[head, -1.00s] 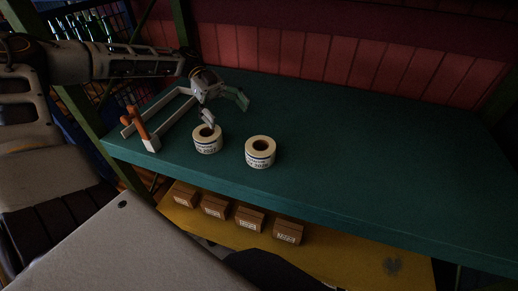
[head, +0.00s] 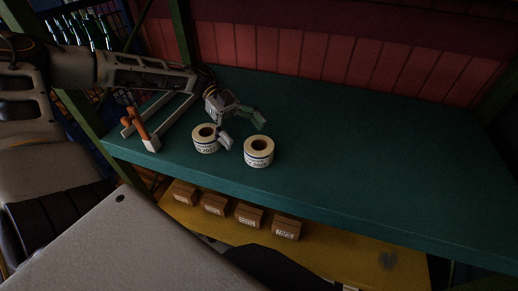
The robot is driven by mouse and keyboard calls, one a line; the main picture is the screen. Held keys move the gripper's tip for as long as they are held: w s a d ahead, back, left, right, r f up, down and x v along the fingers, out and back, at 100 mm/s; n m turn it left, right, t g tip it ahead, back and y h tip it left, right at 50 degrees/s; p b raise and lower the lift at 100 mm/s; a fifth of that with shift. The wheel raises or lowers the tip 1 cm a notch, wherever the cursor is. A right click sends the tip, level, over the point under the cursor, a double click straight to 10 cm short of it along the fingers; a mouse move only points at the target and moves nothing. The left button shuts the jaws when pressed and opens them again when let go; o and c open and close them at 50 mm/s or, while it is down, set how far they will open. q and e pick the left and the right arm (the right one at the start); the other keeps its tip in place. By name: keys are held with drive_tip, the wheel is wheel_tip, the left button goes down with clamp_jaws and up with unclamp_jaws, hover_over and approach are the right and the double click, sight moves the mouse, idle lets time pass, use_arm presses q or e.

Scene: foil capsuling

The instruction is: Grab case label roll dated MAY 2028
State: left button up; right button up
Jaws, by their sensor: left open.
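Two white label rolls with dark print stand on the green shelf (head: 380,170). The small dates end in digits that I cannot read surely. My left gripper (head: 242,130) is open and empty, just behind and between the rolls. One fingertip is in front of the right side of the left roll; the other is behind the right roll. I cannot tell whether it touches either. My right gripper is not in view.
Several small brown boxes (head: 248,215) sit on the yellow lower shelf (head: 340,262). A red panelled wall (head: 350,58) closes the back. The green shelf is clear to the right.

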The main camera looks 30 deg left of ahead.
sight(254, 141)
use_arm(q)
drive_tip(key=shift+d, duration=0.2)
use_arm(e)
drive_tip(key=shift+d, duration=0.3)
use_arm(q)
drive_tip(key=shift+f, duration=0.1)
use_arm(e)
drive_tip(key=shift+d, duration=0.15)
use_arm(q)
drive_tip(key=shift+d, duration=0.15)
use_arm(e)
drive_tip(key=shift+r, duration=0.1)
use_arm(q)
drive_tip(key=shift+p+x, duration=0.6)
drive_tip(key=shift+x, duration=1.8)
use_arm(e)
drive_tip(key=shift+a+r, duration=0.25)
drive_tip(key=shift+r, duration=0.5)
use_arm(q)
drive_tip(key=shift+w+d, duration=0.1)
drive_tip(key=shift+c, duration=0.2)
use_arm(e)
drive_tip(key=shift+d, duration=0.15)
use_arm(q)
drive_tip(key=c, duration=1.1)
drive_tip(key=shift+c, duration=0.2)
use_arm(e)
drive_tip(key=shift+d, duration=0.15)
